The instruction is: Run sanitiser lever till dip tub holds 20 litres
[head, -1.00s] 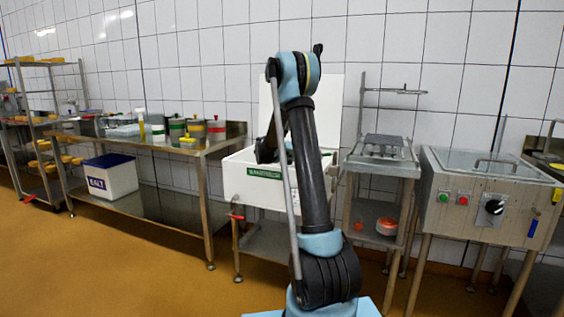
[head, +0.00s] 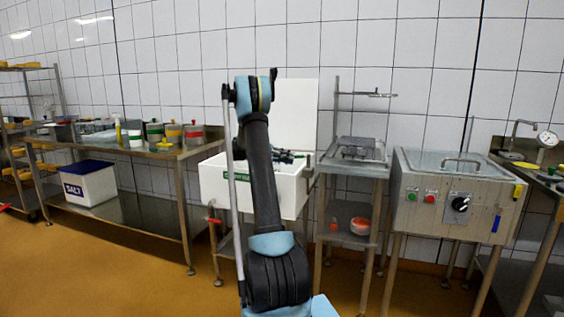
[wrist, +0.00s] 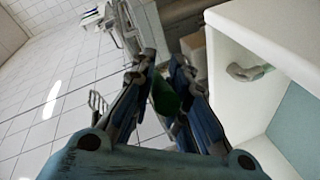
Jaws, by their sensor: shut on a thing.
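The white dip tub (head: 290,190) stands left of centre in the head view, behind my arm. It has a green label, and a white panel rises behind it. My gripper (head: 292,156) shows to the right of my arm, over the tub's rear right part. In the wrist view my gripper (wrist: 165,95) has its fingers closed around a green thing (wrist: 163,98), like a handle. I cannot tell for sure that this is the sanitiser lever. A white wall of the tub (wrist: 240,75) is on the right there, with a grey fitting. The liquid level is hidden.
A steel stand (head: 352,165) is close to the tub's right, then a steel machine (head: 455,200) with buttons and a dial. A steel bench (head: 165,152) with coloured pots is on the left, a salt box (head: 90,184) below. A red valve handle (head: 214,221) hangs under the tub's left.

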